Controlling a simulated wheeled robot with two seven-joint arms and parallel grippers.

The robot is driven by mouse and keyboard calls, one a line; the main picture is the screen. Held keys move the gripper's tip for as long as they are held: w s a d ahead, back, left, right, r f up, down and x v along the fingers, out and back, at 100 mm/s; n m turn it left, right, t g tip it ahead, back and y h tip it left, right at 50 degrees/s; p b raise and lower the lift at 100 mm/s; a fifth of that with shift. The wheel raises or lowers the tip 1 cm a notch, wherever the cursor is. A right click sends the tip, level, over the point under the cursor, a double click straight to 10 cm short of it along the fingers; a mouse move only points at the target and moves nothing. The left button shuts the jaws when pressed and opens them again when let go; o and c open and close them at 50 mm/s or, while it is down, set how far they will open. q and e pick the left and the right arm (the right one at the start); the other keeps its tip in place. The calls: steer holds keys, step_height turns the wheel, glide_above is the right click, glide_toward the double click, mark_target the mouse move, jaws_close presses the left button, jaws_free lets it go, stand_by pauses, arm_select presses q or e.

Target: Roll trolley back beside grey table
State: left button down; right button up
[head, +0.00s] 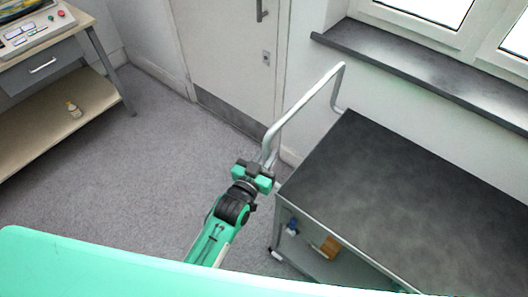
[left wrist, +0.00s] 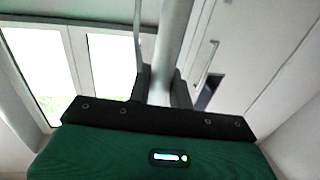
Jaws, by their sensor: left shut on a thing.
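The trolley (head: 400,180) stands at the right in the head view, with a dark flat top, a lower shelf and a pale tubular push handle (head: 305,100) at its left end. My left gripper (head: 266,166) is shut on the near upright of the handle. In the left wrist view the handle tube (left wrist: 170,50) runs up between the fingers (left wrist: 162,86). A table (head: 52,28) with a beige top, grey legs and a grey drawer stands at the upper left. I cannot tell whether it is the grey table. My right gripper is out of view.
Grey floor (head: 150,150) lies open between the table and the trolley. A door (head: 228,50) is behind, and a dark window sill (head: 420,75) runs along the wall beyond the trolley. Small blue (head: 292,226) and orange-brown (head: 330,247) items sit on the trolley's lower shelf.

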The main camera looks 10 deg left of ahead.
arm_select(q)
steer(key=shift+s+d+f, duration=0.1)
steer(key=shift+d, duration=0.1)
steer(key=c, duration=1.5)
jaws_free()
steer(key=shift+o, duration=0.9)
steer(key=shift+s+d, duration=0.1)
steer(key=shift+s, duration=0.1)
steer(key=b+v, duration=0.2)
steer(key=v, duration=1.1)
steer(key=shift+s+a, duration=0.2)
steer(key=shift+s, duration=0.05)
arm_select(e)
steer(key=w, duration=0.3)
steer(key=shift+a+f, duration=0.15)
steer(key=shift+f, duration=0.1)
